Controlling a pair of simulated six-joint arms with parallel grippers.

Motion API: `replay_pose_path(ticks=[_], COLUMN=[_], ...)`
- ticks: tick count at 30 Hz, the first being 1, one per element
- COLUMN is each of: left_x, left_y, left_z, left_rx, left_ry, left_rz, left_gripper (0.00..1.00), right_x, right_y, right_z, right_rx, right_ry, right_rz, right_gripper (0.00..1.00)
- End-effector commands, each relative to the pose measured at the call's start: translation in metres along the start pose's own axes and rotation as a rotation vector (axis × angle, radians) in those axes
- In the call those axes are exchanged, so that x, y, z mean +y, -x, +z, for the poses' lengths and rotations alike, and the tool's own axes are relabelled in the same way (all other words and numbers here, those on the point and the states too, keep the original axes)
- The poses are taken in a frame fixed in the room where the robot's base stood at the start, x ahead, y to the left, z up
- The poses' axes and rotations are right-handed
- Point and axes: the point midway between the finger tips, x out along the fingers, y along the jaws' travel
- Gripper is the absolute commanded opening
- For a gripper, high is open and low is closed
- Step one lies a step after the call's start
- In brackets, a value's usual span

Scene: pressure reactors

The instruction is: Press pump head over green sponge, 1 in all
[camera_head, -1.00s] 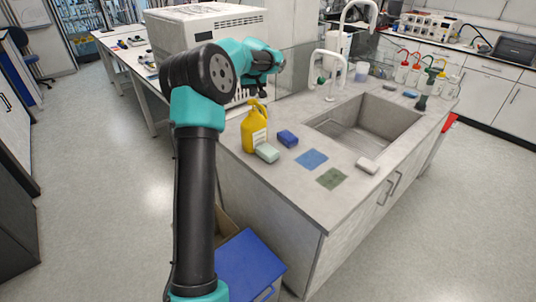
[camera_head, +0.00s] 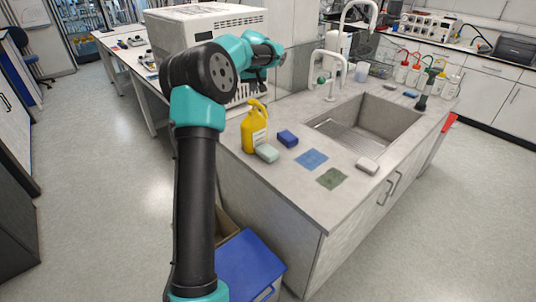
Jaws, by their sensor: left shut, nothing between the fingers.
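A yellow pump bottle (camera_head: 255,131) with a white label stands upright on the counter, its pump head (camera_head: 257,104) on top. A pale green sponge (camera_head: 267,153) lies on the counter at the foot of the bottle, at its front right. My left gripper (camera_head: 258,91) is small and dark, shut and empty, above the pump head. I cannot tell how far apart they are. A green cloth-like square (camera_head: 332,179) lies flat near the counter's front edge. My right gripper is not in view.
A blue sponge (camera_head: 288,138), a flat blue cloth (camera_head: 312,159) and a pale block (camera_head: 367,166) lie on the counter. The sink (camera_head: 372,124) and its tap (camera_head: 330,72) are behind. A large white appliance (camera_head: 205,25) stands back left.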

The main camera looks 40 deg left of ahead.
Motion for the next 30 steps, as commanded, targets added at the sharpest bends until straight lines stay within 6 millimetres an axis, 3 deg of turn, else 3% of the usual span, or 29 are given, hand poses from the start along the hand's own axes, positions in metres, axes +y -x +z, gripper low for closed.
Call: replay_pose_path(ticks=[15, 30], left_x=[0.0, 0.0], left_y=[0.036, 0.038], left_z=[-0.015, -0.016], left_rx=[0.0, -0.001], left_ry=[0.0, -0.001], left_rz=[0.0, 0.0], left_gripper=[0.0, 0.0], right_x=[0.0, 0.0], right_y=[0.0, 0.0], right_z=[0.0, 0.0], right_rx=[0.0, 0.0], right_ry=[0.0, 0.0], right_rz=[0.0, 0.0], right_gripper=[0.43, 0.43])
